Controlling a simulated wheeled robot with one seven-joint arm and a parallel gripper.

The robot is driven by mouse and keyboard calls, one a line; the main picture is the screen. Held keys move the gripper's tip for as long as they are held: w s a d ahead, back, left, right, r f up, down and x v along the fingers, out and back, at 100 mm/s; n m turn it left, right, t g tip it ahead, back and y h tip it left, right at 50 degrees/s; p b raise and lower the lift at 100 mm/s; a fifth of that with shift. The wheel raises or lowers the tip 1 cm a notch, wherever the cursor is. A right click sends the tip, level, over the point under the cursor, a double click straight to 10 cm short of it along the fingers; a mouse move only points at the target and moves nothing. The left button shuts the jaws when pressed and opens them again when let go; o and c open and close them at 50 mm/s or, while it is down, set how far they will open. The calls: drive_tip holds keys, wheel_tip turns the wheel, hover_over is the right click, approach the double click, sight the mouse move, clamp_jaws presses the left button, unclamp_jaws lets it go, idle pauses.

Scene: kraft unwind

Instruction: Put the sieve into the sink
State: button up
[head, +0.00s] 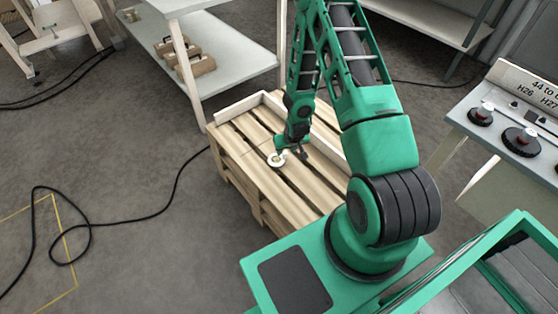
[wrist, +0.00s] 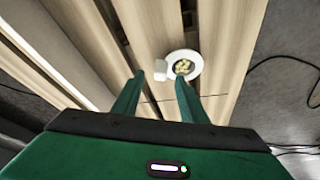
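A small white round dish (head: 276,161) with yellowish bits inside lies on slatted wooden pallets (head: 248,182). It also shows in the wrist view (wrist: 196,58), with a small white piece (wrist: 161,68) at its left. I cannot tell whether this is the sieve. My gripper (head: 291,150) points down over the pallet beside the dish. In the wrist view its two green fingers (wrist: 162,80) are apart, with nothing clearly held. The right fingertip overlaps the dish's near edge in the picture; contact cannot be told. I see no sink.
A raised wooden edge borders the pallets' back. A white shelf table (head: 225,50) with brown blocks (head: 190,57) stands behind. A control panel (head: 515,125) is at right. Black cables (head: 130,218) lie on the otherwise open floor at left.

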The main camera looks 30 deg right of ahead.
sight(285, 152)
drive_tip(key=shift+x, duration=1.8)
drive_tip(key=shift+c, duration=0.6)
drive_tip(key=shift+s, duration=0.1)
clamp_jaws()
